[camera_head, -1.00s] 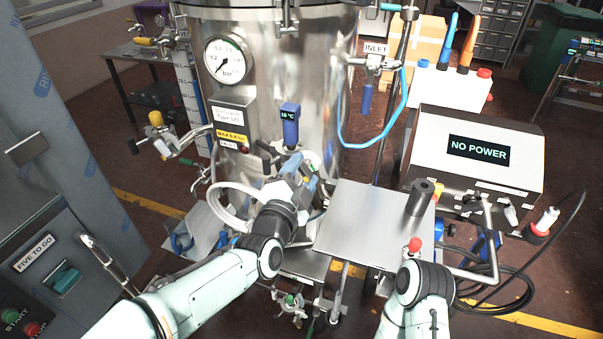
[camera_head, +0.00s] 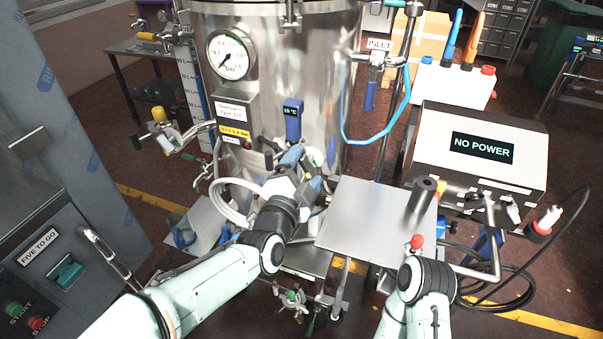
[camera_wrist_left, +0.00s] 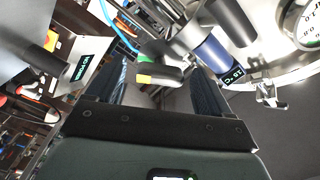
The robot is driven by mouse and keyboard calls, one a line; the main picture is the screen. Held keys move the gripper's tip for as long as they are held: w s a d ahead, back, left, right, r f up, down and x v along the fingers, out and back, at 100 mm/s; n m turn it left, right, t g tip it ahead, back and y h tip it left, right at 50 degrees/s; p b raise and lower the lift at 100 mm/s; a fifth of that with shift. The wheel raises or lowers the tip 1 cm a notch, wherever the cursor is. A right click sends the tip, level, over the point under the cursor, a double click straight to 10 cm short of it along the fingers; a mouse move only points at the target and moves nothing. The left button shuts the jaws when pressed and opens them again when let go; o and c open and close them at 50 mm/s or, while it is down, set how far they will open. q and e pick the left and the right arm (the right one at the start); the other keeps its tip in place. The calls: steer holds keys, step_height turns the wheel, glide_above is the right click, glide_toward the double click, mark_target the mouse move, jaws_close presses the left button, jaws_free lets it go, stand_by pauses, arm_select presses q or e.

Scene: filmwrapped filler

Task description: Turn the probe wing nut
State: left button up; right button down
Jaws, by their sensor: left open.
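The blue temperature probe (camera_head: 292,122) with a "15 °C" display stands out from the steel vessel (camera_head: 325,90). It also shows in the left wrist view (camera_wrist_left: 207,52). My left gripper (camera_head: 303,172) is open, below the probe and close to the vessel wall. In the left wrist view its dark fingers (camera_wrist_left: 157,88) stand apart on either side of a small grey part with a yellow tip and green band (camera_wrist_left: 158,76). That part shows no contact with the fingers. I cannot tell whether it is the wing nut.
A flat steel shelf (camera_head: 365,225) with a dark cylinder (camera_head: 422,194) is right of my left gripper. A white hose (camera_head: 226,203) loops beside the gripper. A pressure gauge (camera_head: 231,56) is up left. A "NO POWER" box (camera_head: 478,180) stands right.

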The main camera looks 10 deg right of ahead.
arm_select(q)
steer(key=b+v, duration=0.1)
steer(key=v, duration=1.2)
steer(key=shift+a+b, duration=0.2)
steer(key=shift+b, duration=0.1)
arm_select(e)
steer(key=shift+s+f, duration=0.3)
steer(key=shift+f, duration=0.6)
arm_select(q)
steer(key=shift+s+f, duration=0.1)
